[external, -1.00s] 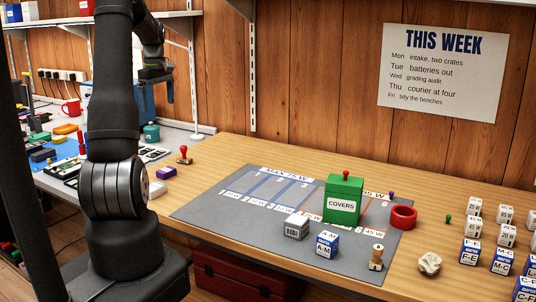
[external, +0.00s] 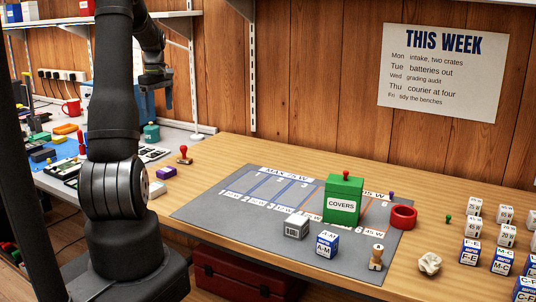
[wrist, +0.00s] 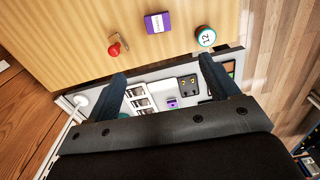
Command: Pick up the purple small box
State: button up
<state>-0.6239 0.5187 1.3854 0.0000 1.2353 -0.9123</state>
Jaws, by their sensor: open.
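The purple small box (external: 166,172) lies near the left end of the wooden table, beside my arm in the external view. In the wrist view the purple box (wrist: 158,23) shows near the top, with a white label on its face. My gripper (external: 168,98) is raised above the left bench area, well apart from the box. In the wrist view my gripper's two fingers (wrist: 161,68) are spread with nothing between them, and the box lies beyond their tips.
A red-handled stamp (external: 184,155) stands near the box; the wrist view also shows a round piece marked 12 (wrist: 206,37). A grey mat (external: 245,225) bears a green COVERS box (external: 342,205) and small boxes. The left bench (external: 60,187) is cluttered.

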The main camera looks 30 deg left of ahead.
send_over(166, 169)
jog(key=s, duration=0.1)
jog(key=shift+m, duration=0.4)
notch_tip(166, 169, down, 16)
jog(key=shift+d+f, duration=0.1)
jog(key=shift+w+f, duration=0.2)
jog(key=shift+f, duration=1.2)
jog(key=shift+w+f, duration=0.2)
jog(key=shift+f, duration=1.2)
jog(key=c, duration=1.1)
